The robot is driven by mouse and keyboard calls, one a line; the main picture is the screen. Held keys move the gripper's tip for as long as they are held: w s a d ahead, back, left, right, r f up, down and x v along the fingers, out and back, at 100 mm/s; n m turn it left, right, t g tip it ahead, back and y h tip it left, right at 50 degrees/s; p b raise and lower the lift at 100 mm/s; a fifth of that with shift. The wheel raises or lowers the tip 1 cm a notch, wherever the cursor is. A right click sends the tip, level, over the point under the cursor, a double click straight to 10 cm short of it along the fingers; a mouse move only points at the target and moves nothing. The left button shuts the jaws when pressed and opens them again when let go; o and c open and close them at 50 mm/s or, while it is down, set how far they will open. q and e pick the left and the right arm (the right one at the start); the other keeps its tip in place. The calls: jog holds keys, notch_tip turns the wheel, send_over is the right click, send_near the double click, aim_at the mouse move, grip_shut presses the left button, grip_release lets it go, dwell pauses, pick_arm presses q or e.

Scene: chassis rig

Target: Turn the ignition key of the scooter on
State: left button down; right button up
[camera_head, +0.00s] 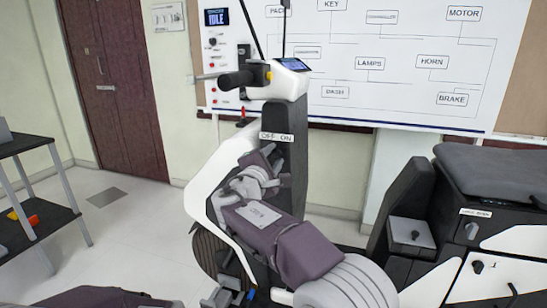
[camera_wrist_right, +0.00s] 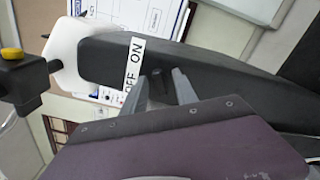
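The scooter's white and black front column (camera_head: 292,180) stands in the middle of the head view. A white label (camera_head: 277,137) reading OFF and ON is on its dark face; it also shows in the right wrist view (camera_wrist_right: 134,72). My right gripper (camera_head: 272,158) is close to this face, just below the label. In the right wrist view its two grey fingers (camera_wrist_right: 165,88) stand apart, with a small dark shape between them, seemingly the ignition key (camera_wrist_right: 158,86). The key's angle is not clear. A purple piece of my left arm shows at the lower left; its gripper cannot be made out.
The handlebar (camera_head: 240,79) and a small display (camera_head: 293,64) top the column. A wiring board (camera_head: 390,60) reading IDLE hangs behind. A dark shelf (camera_head: 40,215) stands left. The scooter's seat (camera_head: 490,165) and side panels are at right. Open floor lies between shelf and scooter.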

jog(key=v, duration=0.8)
jog(key=shift+s, duration=0.35)
jog(key=shift+a, duration=0.1)
